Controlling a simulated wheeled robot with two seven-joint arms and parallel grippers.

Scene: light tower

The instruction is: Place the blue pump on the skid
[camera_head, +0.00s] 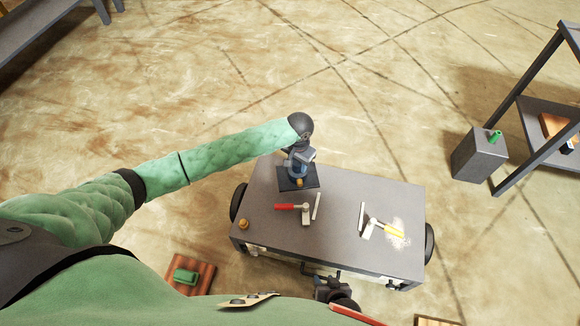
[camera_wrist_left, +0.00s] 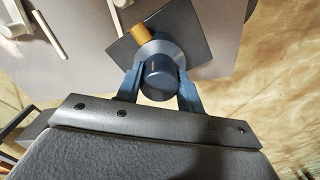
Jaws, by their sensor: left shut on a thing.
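The blue pump (camera_head: 297,172) is a blue-grey cylinder with a brass-coloured stub at its front; its blue round end shows in the left wrist view (camera_wrist_left: 158,82). My left gripper (camera_head: 299,156) is shut on it, with blue fingers on both sides of the body in the left wrist view. A dark square plate (camera_head: 312,182), which looks like the skid, lies at the cart's far left corner under the pump. I cannot tell whether the pump touches it. My right gripper (camera_head: 331,289) is low at the cart's near edge; its jaws are too small to read.
The grey cart top (camera_head: 350,235) carries a red-handled tool (camera_head: 290,207), a yellow-handled brush (camera_head: 385,228) and a brass knob (camera_head: 243,224). A grey box (camera_head: 478,158) and dark-framed rack (camera_head: 525,75) stand at right.

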